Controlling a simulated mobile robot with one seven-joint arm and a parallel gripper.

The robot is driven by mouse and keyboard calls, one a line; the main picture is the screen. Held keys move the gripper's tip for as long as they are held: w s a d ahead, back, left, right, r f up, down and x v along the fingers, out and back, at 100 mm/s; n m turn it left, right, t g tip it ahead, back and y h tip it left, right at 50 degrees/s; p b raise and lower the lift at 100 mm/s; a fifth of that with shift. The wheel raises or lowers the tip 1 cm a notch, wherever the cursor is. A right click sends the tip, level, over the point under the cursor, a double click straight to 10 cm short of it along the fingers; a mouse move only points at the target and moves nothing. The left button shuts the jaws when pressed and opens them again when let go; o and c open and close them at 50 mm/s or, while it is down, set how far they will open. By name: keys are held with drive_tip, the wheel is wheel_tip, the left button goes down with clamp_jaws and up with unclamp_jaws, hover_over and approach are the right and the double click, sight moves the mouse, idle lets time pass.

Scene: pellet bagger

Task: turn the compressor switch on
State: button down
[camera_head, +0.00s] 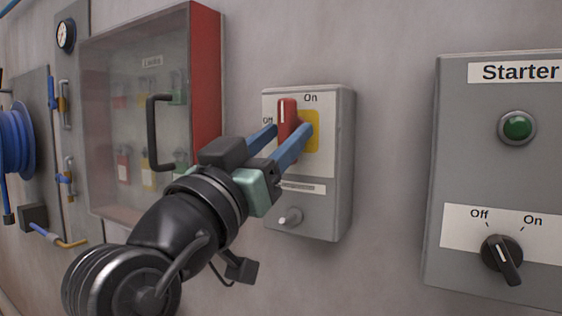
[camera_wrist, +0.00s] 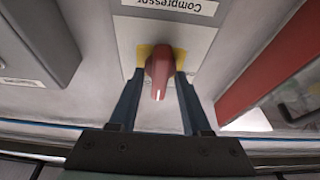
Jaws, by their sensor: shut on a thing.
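The compressor switch (camera_head: 287,118) is a red handle on a yellow plate, set on a grey wall box (camera_head: 345,170). In the head view the handle stands upright, with "On" printed above its right side and a partly hidden label on its left. My gripper (camera_head: 290,128) has its two blue fingers on either side of the handle, shut on it. In the wrist view the red handle (camera_wrist: 158,72) sits between the fingertips, and the upside-down label "Compressor" (camera_wrist: 172,5) shows on the box.
A Starter box (camera_head: 490,180) with a green lamp and a black Off/On knob (camera_head: 502,253) is at the right. A clear-fronted red cabinet (camera_head: 205,75) with a black handle is close on the left. A blue hose reel (camera_head: 15,140) hangs farther left.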

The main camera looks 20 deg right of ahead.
drive_tip(key=shift+r+m, duration=0.15)
drive_tip(key=shift+m, duration=0.25)
drive_tip(key=c, duration=0.7)
unclamp_jaws()
drive_tip(key=b+v, duration=0.2)
drive_tip(key=v, duration=1.1)
drive_tip(key=shift+w, duration=0.1)
